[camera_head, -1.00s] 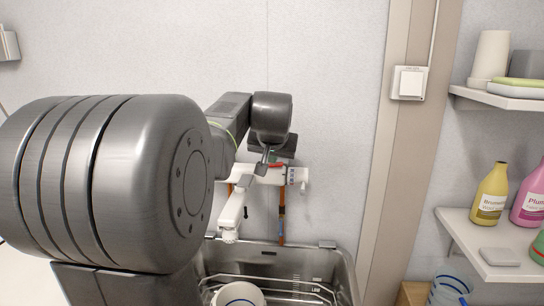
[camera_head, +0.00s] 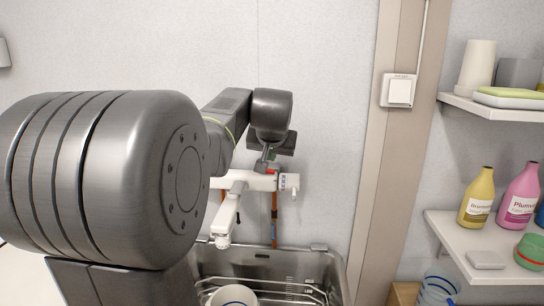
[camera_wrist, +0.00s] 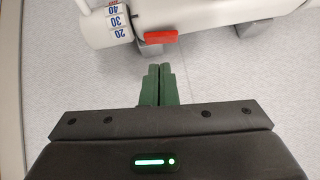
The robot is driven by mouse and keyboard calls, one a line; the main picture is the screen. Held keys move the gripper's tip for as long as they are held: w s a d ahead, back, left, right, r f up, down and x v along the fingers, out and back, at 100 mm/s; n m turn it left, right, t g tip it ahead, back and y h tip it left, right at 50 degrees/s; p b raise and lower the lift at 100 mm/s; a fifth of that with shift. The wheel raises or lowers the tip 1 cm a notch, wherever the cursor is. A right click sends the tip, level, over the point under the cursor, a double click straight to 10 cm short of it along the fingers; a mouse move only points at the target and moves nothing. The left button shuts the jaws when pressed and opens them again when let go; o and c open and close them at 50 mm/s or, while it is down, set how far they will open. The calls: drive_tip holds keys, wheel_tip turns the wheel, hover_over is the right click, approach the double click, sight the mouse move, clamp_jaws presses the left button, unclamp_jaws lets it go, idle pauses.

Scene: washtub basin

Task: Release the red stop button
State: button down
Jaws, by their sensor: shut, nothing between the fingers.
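The white mixer tap (camera_head: 240,182) is fixed to the wall above the sink, with a spout hanging down at its left. The red stop button (camera_wrist: 160,37) shows on the tap's body in the wrist view, beside the dial (camera_wrist: 118,21) marked 20, 30 and 40. In the head view a bit of the red button (camera_head: 270,172) shows just below my gripper (camera_head: 268,155). In the wrist view my gripper (camera_wrist: 158,70) has its green fingers together and empty. The fingertips are near the red button, with a visible gap between them in the picture.
A steel sink (camera_head: 330,268) lies below the tap, with a white bowl (camera_head: 233,296) in it. A wall switch (camera_head: 399,91) is to the right. Shelves at the far right hold a yellow bottle (camera_head: 479,200) and a pink bottle (camera_head: 520,196). My arm covers the left side.

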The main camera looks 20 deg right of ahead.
drive_tip(key=v, duration=1.1)
drive_tip(key=shift+w+d+r, duration=0.15)
drive_tip(key=shift+w+r, duration=0.05)
drive_tip(key=x, duration=0.7)
drive_tip(key=w+a+x, duration=0.1)
drive_tip(key=x, duration=0.2)
drive_tip(key=shift+w+d+r, duration=0.1)
drive_tip(key=shift+w+r, duration=0.05)
wheel_tip(320, 180, down, 2)
drive_tip(key=shift+f, duration=0.2)
drive_tip(key=shift+a+f, duration=0.3)
drive_tip(key=shift+f, duration=0.4)
drive_tip(key=shift+f, duration=0.15)
